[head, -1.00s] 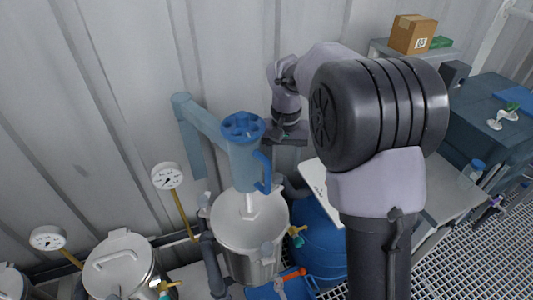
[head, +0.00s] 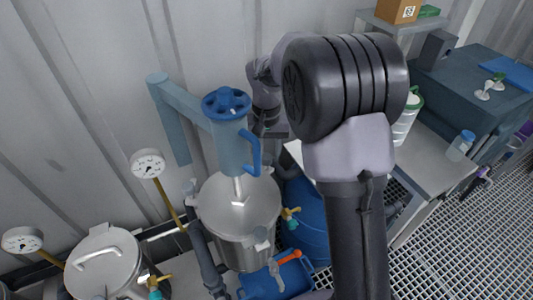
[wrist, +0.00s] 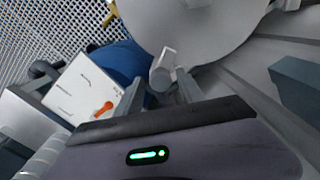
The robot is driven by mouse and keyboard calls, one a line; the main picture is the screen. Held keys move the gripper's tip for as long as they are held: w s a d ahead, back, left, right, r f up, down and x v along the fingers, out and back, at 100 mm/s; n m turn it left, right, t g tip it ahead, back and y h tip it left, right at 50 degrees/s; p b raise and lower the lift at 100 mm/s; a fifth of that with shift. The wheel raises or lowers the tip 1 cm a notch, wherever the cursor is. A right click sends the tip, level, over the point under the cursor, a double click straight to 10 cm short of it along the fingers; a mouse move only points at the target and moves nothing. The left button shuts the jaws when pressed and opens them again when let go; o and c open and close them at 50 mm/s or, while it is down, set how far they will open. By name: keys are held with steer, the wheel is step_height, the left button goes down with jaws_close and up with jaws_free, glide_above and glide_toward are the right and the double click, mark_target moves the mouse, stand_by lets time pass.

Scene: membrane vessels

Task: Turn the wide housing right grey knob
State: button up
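The wide steel housing (head: 238,225) stands at lower centre in the head view, with clamp knobs around its lid. Its grey lid (wrist: 205,25) fills the upper middle of the wrist view. A grey knob (wrist: 161,72) sticks out from the lid's edge toward my gripper. My gripper (wrist: 158,84) is open, one finger on each side of this knob; whether they touch it I cannot tell. In the head view my gripper (head: 275,131) is a dark shape behind the housing's right side, partly hidden by my arm. The right knob is not clear there.
A blue mixer (head: 235,145) with a wall arm rises above the lid. A blue barrel (head: 303,215) stands right of the housing. A smaller lidded vessel (head: 103,260) and gauges (head: 148,164) are at left. A bench with a white jar (head: 407,118) is at right.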

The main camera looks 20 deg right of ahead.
jaws_close()
steer(key=shift+r+n+p, duration=0.1)
steer(key=shift+n+p, duration=0.2)
steer(key=shift+p, duration=0.2)
steer(key=shift+r+n+p, duration=0.15)
steer(key=shift+n+p, duration=0.95)
steer(key=shift+p, duration=0.05)
steer(key=n+p, duration=0.4)
steer(key=n, duration=0.1)
steer(key=shift+p, duration=0.35)
steer(key=n+p, duration=0.3)
steer(key=n, duration=0.2)
steer(key=n+p, duration=0.2)
steer(key=n, duration=0.2)
steer(key=shift+w+n+p, duration=0.1)
steer(key=shift+n+p, duration=0.3)
steer(key=shift+f+n, duration=0.2)
steer(key=shift+n, duration=0.1)
